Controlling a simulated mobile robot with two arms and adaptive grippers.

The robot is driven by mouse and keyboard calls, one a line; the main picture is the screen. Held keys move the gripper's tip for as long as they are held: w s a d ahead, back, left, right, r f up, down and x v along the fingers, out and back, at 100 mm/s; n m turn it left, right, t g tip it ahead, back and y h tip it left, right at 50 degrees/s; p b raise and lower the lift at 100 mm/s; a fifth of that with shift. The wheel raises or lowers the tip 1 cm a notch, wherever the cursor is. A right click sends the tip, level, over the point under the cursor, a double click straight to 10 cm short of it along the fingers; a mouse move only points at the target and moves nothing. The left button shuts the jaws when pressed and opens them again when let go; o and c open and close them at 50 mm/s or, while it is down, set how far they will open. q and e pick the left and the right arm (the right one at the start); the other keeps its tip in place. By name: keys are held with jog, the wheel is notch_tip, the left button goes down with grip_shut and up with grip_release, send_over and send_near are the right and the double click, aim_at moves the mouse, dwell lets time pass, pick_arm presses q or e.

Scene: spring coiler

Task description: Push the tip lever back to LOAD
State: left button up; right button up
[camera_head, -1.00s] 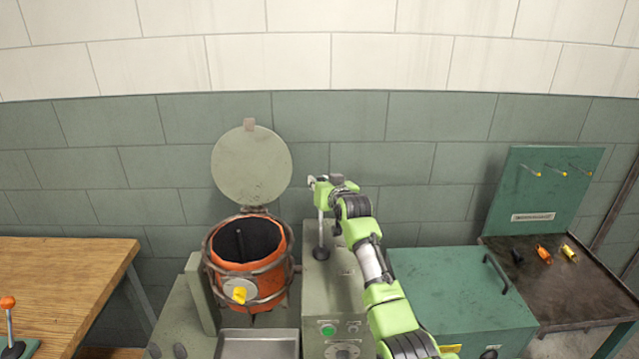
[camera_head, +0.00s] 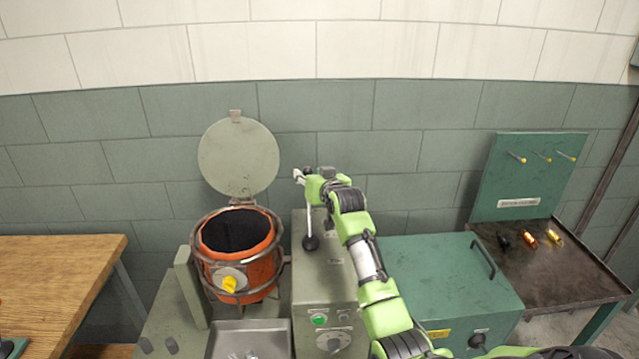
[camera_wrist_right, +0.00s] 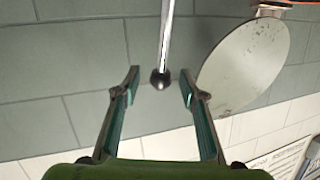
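The tip lever (camera_head: 309,219) is a thin silver rod rising from a dark base on the grey-green control box. It looks close to upright in the head view; its upper end is hidden by my gripper. In the right wrist view, its black ball knob (camera_wrist_right: 160,80) lies between the two fingers with a gap on each side. My right gripper (camera_head: 301,176) is open at the lever's upper end. It also shows in the right wrist view (camera_wrist_right: 160,72). The lettering around the lever is too small to read. My left gripper is out of view.
An orange drum (camera_head: 265,270) in a metal cage, mouth up, stands left of the box. Its round lid (camera_head: 238,158) is raised behind it. A metal tray (camera_head: 282,332) sits in front. A green cabinet (camera_head: 440,265) is at right, a wooden table (camera_head: 60,262) at left.

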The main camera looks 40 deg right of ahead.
jog(key=v, duration=0.9)
jog(key=shift+s, duration=0.4)
